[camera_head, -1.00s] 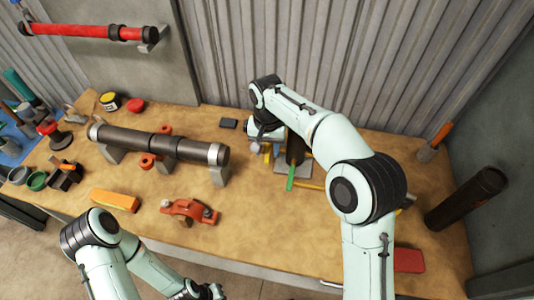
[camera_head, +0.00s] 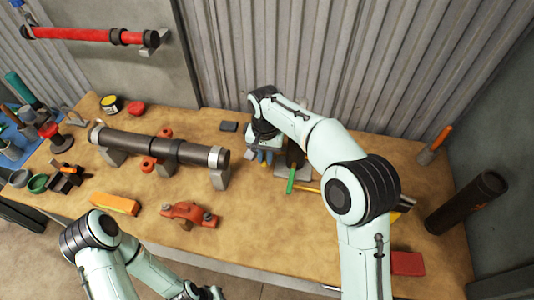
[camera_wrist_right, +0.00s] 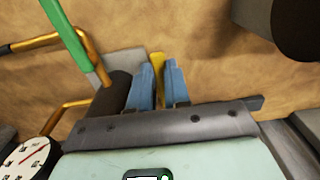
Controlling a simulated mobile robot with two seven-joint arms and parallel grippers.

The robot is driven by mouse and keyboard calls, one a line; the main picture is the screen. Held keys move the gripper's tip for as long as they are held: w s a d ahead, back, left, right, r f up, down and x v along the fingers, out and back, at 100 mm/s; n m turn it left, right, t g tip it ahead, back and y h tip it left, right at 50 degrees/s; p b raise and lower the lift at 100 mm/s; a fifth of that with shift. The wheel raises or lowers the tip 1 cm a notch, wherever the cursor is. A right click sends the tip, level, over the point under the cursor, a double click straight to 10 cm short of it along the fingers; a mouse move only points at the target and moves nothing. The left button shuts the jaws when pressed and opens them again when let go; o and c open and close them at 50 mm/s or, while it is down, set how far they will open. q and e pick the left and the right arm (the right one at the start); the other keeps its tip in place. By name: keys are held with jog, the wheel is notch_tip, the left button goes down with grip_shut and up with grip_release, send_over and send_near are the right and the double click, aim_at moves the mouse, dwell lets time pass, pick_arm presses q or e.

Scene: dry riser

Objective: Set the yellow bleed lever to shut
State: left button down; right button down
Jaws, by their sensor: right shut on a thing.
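The yellow bleed lever (camera_wrist_right: 157,64) shows in the right wrist view as a short yellow bar between the blue fingers of my right gripper (camera_wrist_right: 159,84). The gripper is shut on it, and the fingers hide part of it. In the head view my right gripper (camera_head: 265,159) is low over the back of the bench, left of a green-sleeved handle (camera_head: 291,180); I cannot make out the lever there. My left gripper (camera_head: 204,292) is at the bottom edge, partly cut off, and its jaws are unclear.
The green-sleeved handle (camera_wrist_right: 68,34) and a round gauge (camera_wrist_right: 23,162) are close by in the wrist view. A dark pipe (camera_head: 158,146) on supports lies left on the bench. An orange clamp (camera_head: 189,214) lies in front of it. Bare bench is clear around (camera_head: 250,225).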

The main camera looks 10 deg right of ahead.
aim_at(265, 160)
pick_arm(q)
jog(key=shift+w, duration=0.1)
pick_arm(e)
jog(key=shift+w, duration=0.1)
jog(key=c, duration=1.1)
grip_release()
pick_arm(q)
jog(key=w+r+p, duration=0.1)
jog(key=r, duration=0.1)
jog(key=w+r+p, duration=0.1)
jog(key=w, duration=0.1)
jog(key=shift+w+r+p, duration=0.15)
jog(key=shift+r+p, duration=0.15)
jog(key=shift+r, duration=0.05)
pick_arm(e)
notch_tip(265, 160, up, 14)
jog(key=shift+f, duration=0.25)
jog(key=shift+f, duration=0.1)
